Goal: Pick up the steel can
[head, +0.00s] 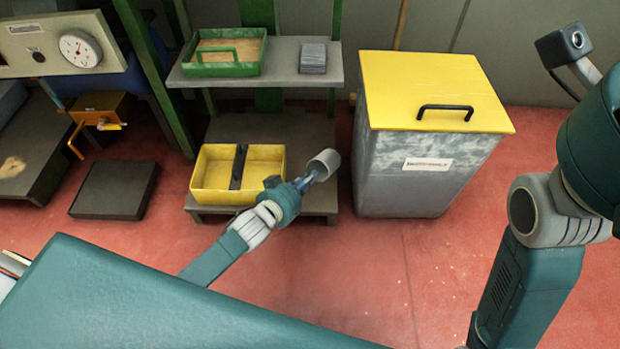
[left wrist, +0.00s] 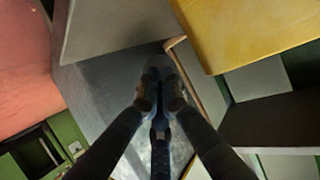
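The steel can (head: 325,162) is a small plain grey cylinder in the middle of the head view. It is tilted and overlaps the right end of the lower shelf in the picture. My left gripper (head: 309,181) reaches it from the lower left, and its fingertips meet the can's near end. In the left wrist view the two fingertips (left wrist: 160,92) are close together. A greyish rounded shape shows at their tips; I cannot make out the can's outline there. The fingers look shut on the can. My right arm shows at the right, but its gripper is outside the picture.
A two-part yellow tray (head: 213,184) sits on the lower shelf (head: 325,204), left of the can. A big galvanised bin (head: 385,165) with a yellow lid (head: 430,85) stands to the right. A green tray (head: 222,70) is on the upper shelf. The red floor in front is clear.

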